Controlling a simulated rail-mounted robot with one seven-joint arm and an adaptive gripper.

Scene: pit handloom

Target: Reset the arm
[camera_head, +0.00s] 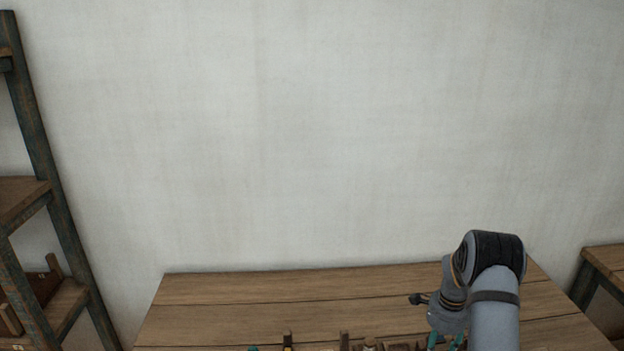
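My arm comes up from the bottom right, bends at a dark joint and points down over the right part of the wooden table (250,291). My gripper (446,341) is at the lower edge of the picture, where two teal parts show below the grey wrist. The lower edge cuts off its tips, so I cannot tell whether it is open or shut, or whether it holds anything.
Several small items, one a dark upright piece (344,340), stand along the table's near part, cut off by the lower edge. A wooden shelf rack (42,150) stands at left. Another wooden table (606,262) is at right. A bare pale wall (300,130) rises behind.

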